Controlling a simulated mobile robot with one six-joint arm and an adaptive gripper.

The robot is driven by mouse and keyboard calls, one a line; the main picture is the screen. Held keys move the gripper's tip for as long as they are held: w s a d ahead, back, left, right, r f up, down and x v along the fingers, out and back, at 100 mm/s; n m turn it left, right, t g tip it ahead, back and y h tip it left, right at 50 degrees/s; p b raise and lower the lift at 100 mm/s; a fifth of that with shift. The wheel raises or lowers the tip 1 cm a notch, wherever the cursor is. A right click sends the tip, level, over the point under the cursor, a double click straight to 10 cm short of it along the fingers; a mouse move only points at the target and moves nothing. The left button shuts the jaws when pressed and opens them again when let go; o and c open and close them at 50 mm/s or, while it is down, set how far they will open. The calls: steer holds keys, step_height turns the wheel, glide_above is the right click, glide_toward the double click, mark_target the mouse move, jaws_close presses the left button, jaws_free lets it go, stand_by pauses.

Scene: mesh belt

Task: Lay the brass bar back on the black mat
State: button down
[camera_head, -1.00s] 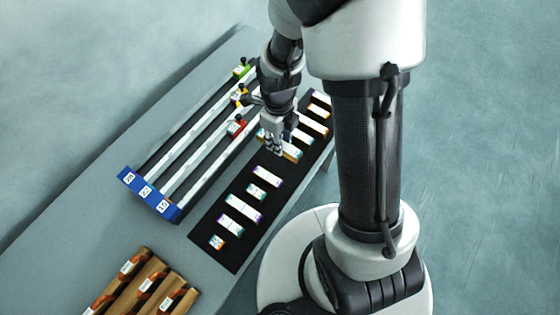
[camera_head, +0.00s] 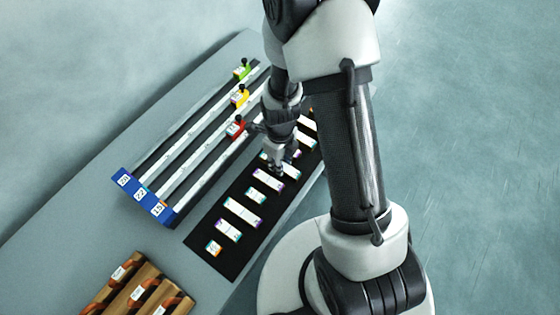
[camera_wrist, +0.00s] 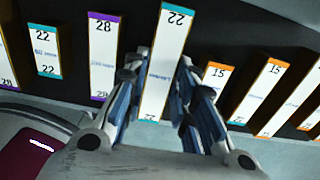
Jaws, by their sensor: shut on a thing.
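My gripper (camera_head: 278,167) is over the black mat (camera_head: 228,265), roughly midway along its row of bars. In the wrist view its two fingers (camera_wrist: 157,75) are shut on the sides of a brass-edged bar (camera_wrist: 163,65) with a white face, teal ends and the number 22. This bar looks larger and nearer than its neighbours. Whether its underside touches the mat is hidden. In the head view my gripper covers most of it.
Other labelled bars lie on both sides: a 28 bar (camera_wrist: 103,55), a shorter 22 bar (camera_wrist: 44,50) and a 15 bar (camera_wrist: 217,90). A railed rack with blue end (camera_head: 142,194) and coloured sliders (camera_head: 236,127) stands left.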

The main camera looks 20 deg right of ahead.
steer(key=shift+f, duration=0.15)
steer(key=c, duration=1.3)
jaws_free()
